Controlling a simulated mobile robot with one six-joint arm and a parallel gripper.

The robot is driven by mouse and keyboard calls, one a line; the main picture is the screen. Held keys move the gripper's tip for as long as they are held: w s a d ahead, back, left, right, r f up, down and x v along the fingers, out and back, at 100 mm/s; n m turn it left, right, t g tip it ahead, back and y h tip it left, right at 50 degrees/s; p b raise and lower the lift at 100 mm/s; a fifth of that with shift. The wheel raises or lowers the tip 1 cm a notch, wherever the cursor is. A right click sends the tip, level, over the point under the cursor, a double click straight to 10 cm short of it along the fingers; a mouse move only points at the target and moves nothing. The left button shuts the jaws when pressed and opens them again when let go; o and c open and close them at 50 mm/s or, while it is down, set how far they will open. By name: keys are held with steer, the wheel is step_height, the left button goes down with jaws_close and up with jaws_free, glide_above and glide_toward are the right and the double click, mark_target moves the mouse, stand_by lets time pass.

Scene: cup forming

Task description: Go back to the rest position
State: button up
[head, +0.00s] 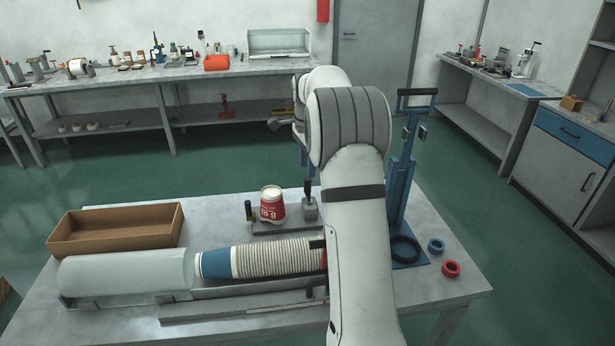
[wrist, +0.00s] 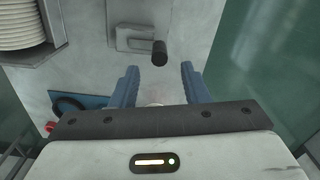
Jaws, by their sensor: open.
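In the wrist view my gripper (wrist: 158,76) is open, its two blue fingers apart with nothing between them. Beyond the fingertips a black knob (wrist: 160,52) stands out from a grey metal piece on the table below. In the head view my arm reaches away over the table and bends left at the top; the gripper end is mostly hidden behind the arm. A red and white cup (head: 272,206) stands upside down on a small fixture on the table (head: 110,328), apart from my arm. A black-handled clamp (head: 310,200) stands just right of the cup.
A row of nested cups (head: 280,258) lies beside a clear tube (head: 125,272). An open cardboard box (head: 115,232) is at the left. Benches line the walls.

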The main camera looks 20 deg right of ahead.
steer(key=shift+r, duration=0.8)
